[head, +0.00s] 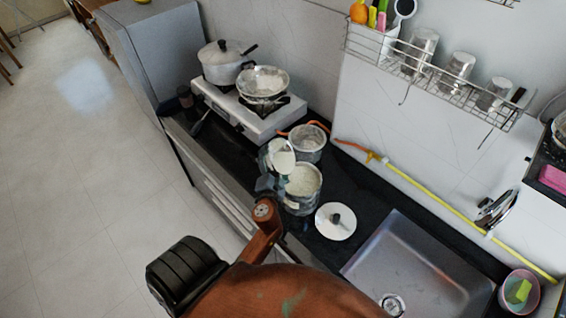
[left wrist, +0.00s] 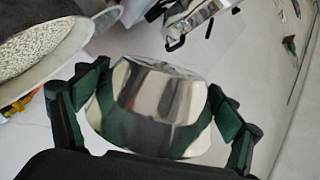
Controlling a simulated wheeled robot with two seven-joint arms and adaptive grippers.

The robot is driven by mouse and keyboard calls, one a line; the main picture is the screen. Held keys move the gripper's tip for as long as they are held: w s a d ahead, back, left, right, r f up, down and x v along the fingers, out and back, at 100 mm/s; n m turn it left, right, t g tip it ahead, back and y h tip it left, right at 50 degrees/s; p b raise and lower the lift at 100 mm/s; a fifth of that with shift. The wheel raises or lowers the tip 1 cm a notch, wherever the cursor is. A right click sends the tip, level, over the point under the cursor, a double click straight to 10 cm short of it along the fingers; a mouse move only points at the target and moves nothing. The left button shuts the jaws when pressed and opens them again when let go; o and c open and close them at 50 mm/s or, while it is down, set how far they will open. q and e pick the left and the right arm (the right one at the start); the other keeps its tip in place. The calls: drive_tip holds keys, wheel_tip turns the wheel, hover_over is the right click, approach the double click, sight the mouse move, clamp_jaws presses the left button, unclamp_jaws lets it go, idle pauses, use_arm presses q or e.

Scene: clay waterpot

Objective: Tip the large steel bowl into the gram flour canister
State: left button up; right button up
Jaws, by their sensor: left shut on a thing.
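My left gripper (head: 270,184) is shut on a steel bowl (left wrist: 160,105), with its green fingers on both sides of it in the left wrist view. In the head view the bowl (head: 279,158) is tilted, and its pale inside shows. It is beside and above the left edge of an open steel canister (head: 309,199) filled with pale flour-like contents. A second open steel canister (head: 308,144) stands just behind, also with pale contents. No label shows which holds gram flour. I cannot tell whether anything is pouring. My right gripper is not in view.
A white lid (head: 335,222) with a dark knob lies right of the front canister. The sink (head: 405,270) is further right. A stove (head: 230,106) carries a lidded pot (head: 222,68) and a pan (head: 263,84). A yellow hose (head: 440,202) runs along the wall below a wire rack (head: 430,82).

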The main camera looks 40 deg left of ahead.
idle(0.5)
use_arm(q)
drive_tip(key=shift+w+d+r+m+y, duration=0.1)
drive_tip(key=shift+d+r+m+y, duration=0.15)
drive_tip(key=shift+m, duration=0.35)
drive_tip(key=shift+r, duration=0.15)
drive_tip(key=shift+w+d+r+m, duration=0.2)
drive_tip(key=shift+r+m, duration=0.1)
drive_tip(key=shift+m, duration=0.4)
drive_tip(key=shift+d+r, duration=0.1)
idle(0.5)
drive_tip(key=shift+d+r+m+y, duration=0.15)
drive_tip(key=shift+m+y, duration=0.1)
drive_tip(key=shift+m, duration=0.15)
drive_tip(key=shift+w+r, duration=0.1)
drive_tip(key=shift+d+m, duration=0.1)
drive_tip(key=shift+m, duration=0.2)
